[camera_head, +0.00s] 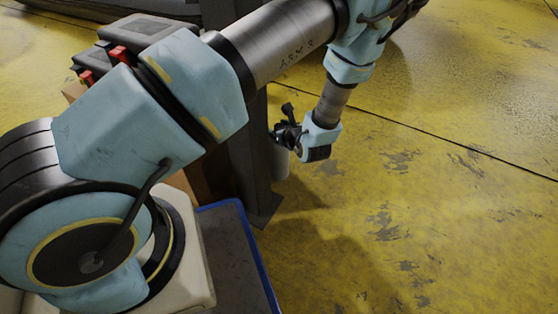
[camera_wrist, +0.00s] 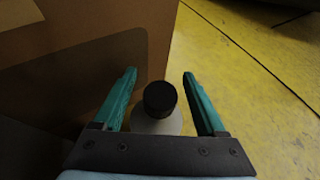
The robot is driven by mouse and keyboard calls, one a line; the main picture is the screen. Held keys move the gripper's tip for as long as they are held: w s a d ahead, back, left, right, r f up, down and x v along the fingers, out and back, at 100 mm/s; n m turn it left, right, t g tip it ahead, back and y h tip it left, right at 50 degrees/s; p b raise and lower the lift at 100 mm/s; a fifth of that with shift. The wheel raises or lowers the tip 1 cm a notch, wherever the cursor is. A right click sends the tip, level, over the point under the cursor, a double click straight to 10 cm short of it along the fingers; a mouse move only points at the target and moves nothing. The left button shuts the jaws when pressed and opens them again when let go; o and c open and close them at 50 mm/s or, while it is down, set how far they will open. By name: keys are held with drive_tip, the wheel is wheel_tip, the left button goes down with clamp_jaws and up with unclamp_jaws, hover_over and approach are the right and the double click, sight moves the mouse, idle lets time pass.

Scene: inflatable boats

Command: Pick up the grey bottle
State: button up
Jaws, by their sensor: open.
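The grey bottle shows in the wrist view as a round black cap (camera_wrist: 160,98) above a pale grey body (camera_wrist: 158,125). My gripper (camera_wrist: 159,73) is open, with one teal finger on each side of the bottle. The cap lies between the fingers in the picture, with a gap on both sides. The lower part of the bottle is hidden behind the gripper's dark palm bar. In the head view, a pale grey upright shape (camera_head: 281,163) below my wrist looks like the bottle, partly covered. My gripper's fingers cannot be made out there.
A brown cardboard box (camera_wrist: 75,60) stands close on the left in the wrist view. In the head view, a dark metal post (camera_head: 247,165) stands left of my wrist. Dark cases with red latches (camera_head: 118,53) sit behind my arm. The yellow floor (camera_head: 440,200) to the right is clear.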

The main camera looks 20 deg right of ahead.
drive_tip(key=shift+w+f, duration=0.1)
drive_tip(key=shift+w, duration=0.15)
clamp_jaws()
idle(0.4)
idle(0.9)
